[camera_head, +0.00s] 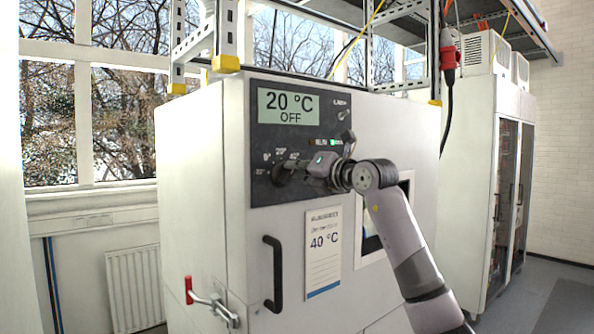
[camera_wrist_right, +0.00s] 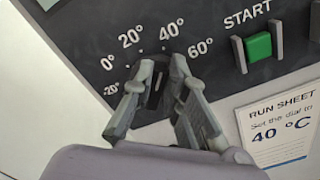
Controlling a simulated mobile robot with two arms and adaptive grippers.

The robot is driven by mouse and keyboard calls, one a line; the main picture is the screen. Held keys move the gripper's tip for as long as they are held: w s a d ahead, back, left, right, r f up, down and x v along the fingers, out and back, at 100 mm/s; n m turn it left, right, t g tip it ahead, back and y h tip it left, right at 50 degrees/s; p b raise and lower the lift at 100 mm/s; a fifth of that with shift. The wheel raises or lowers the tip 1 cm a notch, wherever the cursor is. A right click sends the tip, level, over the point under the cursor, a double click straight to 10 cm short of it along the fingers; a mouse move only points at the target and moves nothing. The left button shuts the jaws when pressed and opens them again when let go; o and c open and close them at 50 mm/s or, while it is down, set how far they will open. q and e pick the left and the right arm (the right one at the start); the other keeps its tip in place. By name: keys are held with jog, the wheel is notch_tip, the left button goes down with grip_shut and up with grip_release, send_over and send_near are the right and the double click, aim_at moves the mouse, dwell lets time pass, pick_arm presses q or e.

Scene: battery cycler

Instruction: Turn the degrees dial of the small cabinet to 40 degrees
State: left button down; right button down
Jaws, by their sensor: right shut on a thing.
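The small cabinet (camera_head: 190,170) is white with a dark control panel (camera_head: 270,135). Its display (camera_head: 288,106) reads 20 °C and OFF. The dark degrees dial (camera_head: 281,174) sits low on the panel; in the wrist view the dial (camera_wrist_right: 155,88) is ringed by marks from -20° to 60°. My right gripper (camera_head: 298,168) reaches the dial from the right. In the wrist view its fingers (camera_wrist_right: 160,93) lie on either side of the dial, shut on it. The fingers partly hide the dial, and its exact pointing is hard to read. My left gripper is not in view.
A green START button (camera_wrist_right: 259,46) is right of the dial. A run sheet (camera_head: 323,252) on the door says 40 °C. A black door handle (camera_head: 273,274) and a red-tipped lever (camera_head: 210,303) stick out below. A taller cabinet (camera_head: 512,180) stands at the right.

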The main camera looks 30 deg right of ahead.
jog(key=c, duration=1.6)
grip_release()
jog(key=shift+d, duration=0.1)
jog(key=s, duration=1.2)
jog(key=shift+d, duration=0.4)
